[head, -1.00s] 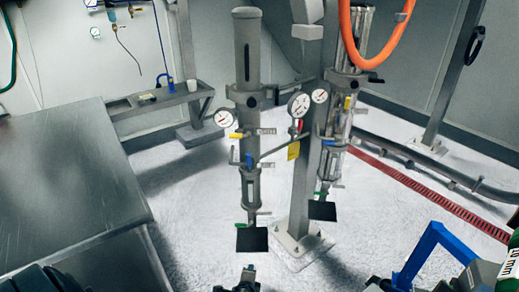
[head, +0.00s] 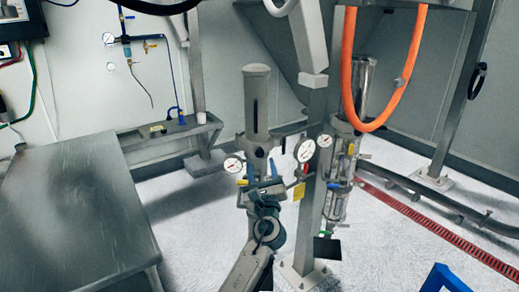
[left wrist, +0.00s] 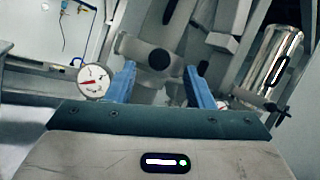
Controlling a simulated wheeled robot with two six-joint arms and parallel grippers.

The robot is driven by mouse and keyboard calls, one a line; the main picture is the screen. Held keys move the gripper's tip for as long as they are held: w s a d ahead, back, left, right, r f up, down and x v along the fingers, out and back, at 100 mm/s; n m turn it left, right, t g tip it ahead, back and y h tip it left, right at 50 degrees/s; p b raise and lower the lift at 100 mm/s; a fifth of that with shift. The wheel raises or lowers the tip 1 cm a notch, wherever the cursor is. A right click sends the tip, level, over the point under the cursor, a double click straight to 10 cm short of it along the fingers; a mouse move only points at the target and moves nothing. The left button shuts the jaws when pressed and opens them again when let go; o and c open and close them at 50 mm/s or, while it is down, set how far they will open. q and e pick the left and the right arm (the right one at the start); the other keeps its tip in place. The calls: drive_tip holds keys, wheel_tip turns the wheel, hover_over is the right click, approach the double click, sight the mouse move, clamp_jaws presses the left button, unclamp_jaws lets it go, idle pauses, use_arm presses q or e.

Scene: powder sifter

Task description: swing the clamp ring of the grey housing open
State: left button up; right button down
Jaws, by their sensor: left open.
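The grey housing (head: 257,95) is an upright cylinder with a slot in its front, in the middle of the head view. Its clamp ring (head: 247,141) sits around the lower part of the cylinder and looks closed. In the left wrist view the clamp ring (left wrist: 132,46) has a dark round knob (left wrist: 159,59) at its front. My left gripper (head: 263,168) is just below and in front of the ring, its blue fingers pointing up. In the left wrist view the left gripper (left wrist: 163,82) is open, with the knob beyond the gap between its fingers. I see no contact. My right gripper is out of view.
Pressure gauges (head: 304,151) flank the housing. A grey post (head: 307,215) stands close on its right, with a second, shiny cylinder (head: 363,88) and an orange hose (head: 401,88) behind. A steel table (head: 80,215) fills the left. Floor between is free.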

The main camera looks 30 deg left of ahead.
sight(260, 154)
use_arm(q)
drive_tip(key=p+x, duration=0.1)
drive_tip(key=x, duration=0.5)
drive_tip(key=shift+w+a+p, duration=0.1)
drive_tip(key=shift+w+p, duration=0.05)
drive_tip(key=shift+p, duration=0.2)
drive_tip(key=shift+c, duration=0.2)
clamp_jaws()
